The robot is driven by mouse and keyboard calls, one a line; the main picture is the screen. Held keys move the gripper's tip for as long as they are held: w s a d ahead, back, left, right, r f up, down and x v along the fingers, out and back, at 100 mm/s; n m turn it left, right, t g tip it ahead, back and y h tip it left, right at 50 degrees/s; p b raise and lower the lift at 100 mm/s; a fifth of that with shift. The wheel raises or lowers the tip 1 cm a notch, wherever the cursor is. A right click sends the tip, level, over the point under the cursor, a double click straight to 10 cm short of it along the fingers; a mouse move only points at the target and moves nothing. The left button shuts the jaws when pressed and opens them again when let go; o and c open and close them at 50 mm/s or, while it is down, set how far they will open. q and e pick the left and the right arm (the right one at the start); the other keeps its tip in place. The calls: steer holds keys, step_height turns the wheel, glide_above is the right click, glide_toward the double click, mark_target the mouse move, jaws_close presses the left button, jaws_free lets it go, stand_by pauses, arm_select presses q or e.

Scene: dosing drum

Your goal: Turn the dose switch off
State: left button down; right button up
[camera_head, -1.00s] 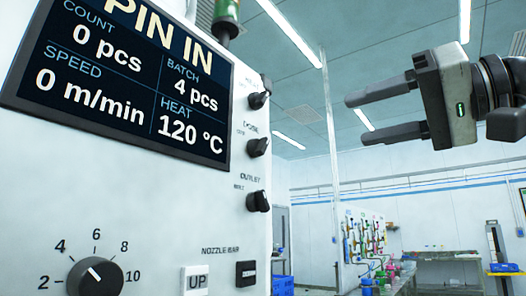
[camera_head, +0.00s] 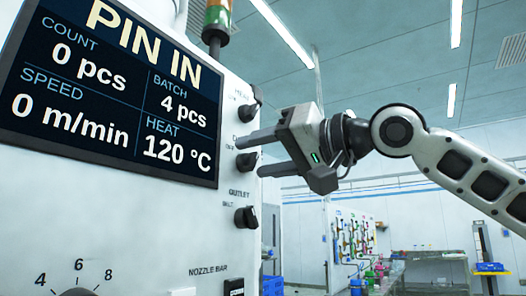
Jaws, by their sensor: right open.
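My left gripper is not in view.
The panel's screen (camera_head: 110,85) reads PIN IN, count 0, speed 0, batch 4, heat 120 °C. A signal lamp (camera_head: 217,20) rises above the panel. Benches stand far behind at right.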

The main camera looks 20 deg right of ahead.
steer(key=c, duration=1)
steer(key=shift+o, duration=0.2)
